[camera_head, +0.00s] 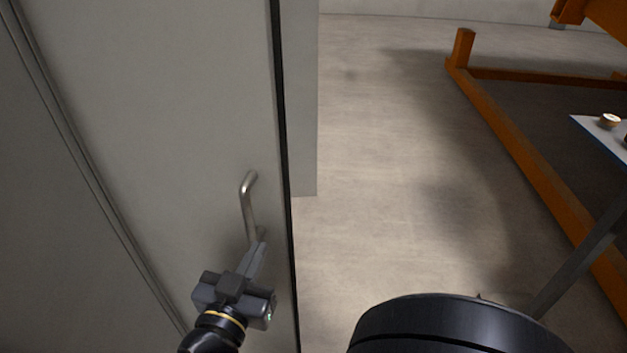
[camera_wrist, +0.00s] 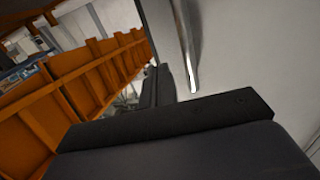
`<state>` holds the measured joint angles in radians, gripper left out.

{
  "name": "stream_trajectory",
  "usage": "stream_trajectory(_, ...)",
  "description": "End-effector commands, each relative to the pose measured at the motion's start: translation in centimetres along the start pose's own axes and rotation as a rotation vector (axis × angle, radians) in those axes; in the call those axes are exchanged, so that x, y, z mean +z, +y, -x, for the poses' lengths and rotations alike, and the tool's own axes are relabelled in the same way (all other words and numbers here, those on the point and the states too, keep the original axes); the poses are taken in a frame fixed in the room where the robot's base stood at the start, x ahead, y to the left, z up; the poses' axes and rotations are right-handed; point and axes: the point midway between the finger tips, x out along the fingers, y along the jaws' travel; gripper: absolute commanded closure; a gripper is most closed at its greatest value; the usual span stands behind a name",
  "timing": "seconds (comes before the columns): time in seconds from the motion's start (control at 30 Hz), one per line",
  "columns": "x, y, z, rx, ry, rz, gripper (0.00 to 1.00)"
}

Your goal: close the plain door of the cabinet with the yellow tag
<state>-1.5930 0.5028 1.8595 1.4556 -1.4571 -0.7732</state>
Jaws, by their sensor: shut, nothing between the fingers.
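A plain grey door (camera_head: 160,110) fills the left of the head view, with a dark strip along its right edge. Its bent metal handle (camera_head: 247,205) sits close to that edge. My gripper (camera_head: 259,246) is shut and empty, its fingertips at the lower end of the handle; I cannot tell whether they touch it. In the wrist view the dark fingers (camera_wrist: 158,86) point past the handle (camera_wrist: 187,50), which is on the pale door face (camera_wrist: 250,55). No yellow tag shows, and how far the door stands open is unclear.
A grey upright panel (camera_head: 305,100) stands just behind the door edge. An orange frame (camera_head: 530,165) lies to the right, with a pale tabletop (camera_head: 597,130) carrying a small round item (camera_head: 609,120). Bare concrete floor (camera_head: 380,150) lies between door and frame.

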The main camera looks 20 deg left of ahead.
Motion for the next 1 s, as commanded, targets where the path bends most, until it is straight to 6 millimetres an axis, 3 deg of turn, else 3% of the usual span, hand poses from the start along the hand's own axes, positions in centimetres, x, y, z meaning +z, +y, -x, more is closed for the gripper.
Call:
stream_trajectory(0.2,-0.1,0.1,-4.2,0.004,0.001,0.000,1.00)
stream_trajectory(0.43,0.0,0.1,-7.2,0.002,0.001,0.000,1.00)
stream_trajectory(1.0,0.0,0.0,-8.2,-0.003,0.000,-0.001,1.00)
